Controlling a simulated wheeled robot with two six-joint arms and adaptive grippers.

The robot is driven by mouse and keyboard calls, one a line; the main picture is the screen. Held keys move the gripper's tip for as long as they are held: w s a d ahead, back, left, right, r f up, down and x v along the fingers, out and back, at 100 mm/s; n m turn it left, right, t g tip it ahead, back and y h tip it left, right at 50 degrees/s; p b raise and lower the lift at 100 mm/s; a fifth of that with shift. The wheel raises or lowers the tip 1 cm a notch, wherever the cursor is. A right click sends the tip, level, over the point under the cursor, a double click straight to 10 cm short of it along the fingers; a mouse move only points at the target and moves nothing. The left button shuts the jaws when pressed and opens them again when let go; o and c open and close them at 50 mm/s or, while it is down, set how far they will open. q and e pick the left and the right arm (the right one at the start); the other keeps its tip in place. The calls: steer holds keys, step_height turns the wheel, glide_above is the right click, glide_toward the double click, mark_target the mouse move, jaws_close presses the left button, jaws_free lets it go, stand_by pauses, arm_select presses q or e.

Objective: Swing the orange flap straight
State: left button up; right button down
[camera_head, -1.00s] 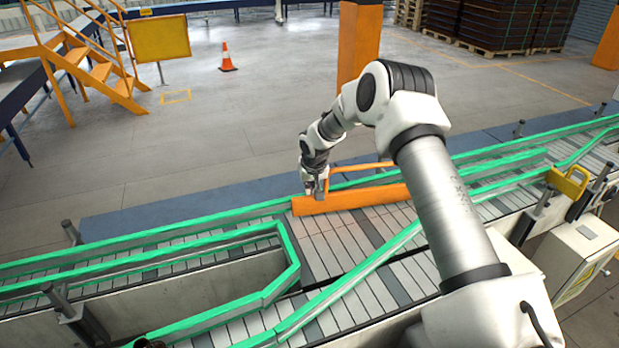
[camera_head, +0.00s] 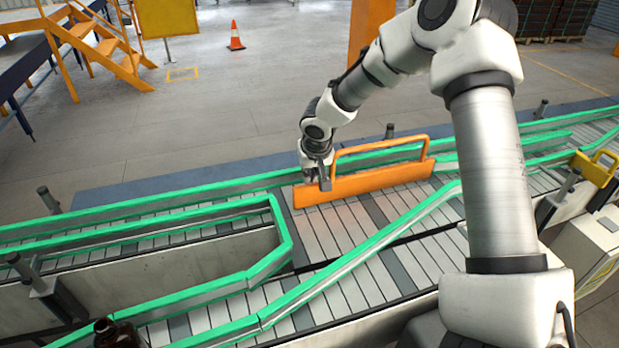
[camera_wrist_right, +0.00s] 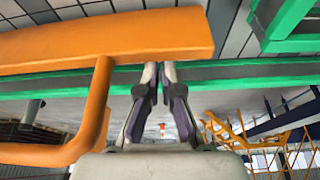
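The orange flap (camera_head: 365,182) is a long board with a looped orange handle (camera_head: 385,146) on top. It stands along the far side of the conveyor, roughly in line with the far green rail. My right gripper (camera_head: 322,182) is at the flap's left end. In the right wrist view the flap (camera_wrist_right: 110,40) crosses above the fingertips, and its handle shows at the left. My right fingers (camera_wrist_right: 160,68) are shut, with nothing visible between them. The tips are close to the flap's edge; I cannot tell whether they touch. My left gripper is not in view.
Green guide rails (camera_head: 160,205) line the grey slatted conveyor (camera_head: 340,230). An amber bottle (camera_head: 118,335) shows at the bottom left edge. A yellow bracket (camera_head: 594,168) and a white box (camera_head: 595,245) are at the right. The slats before the flap are clear.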

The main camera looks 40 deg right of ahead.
steer(key=shift+s+d+f, duration=0.25)
steer(key=shift+s+f, duration=0.15)
steer(key=shift+s, duration=0.2)
steer(key=w+v, duration=0.1)
steer(key=v, duration=1.1)
steer(key=shift+r, duration=0.4)
steer(key=shift+f, duration=0.1)
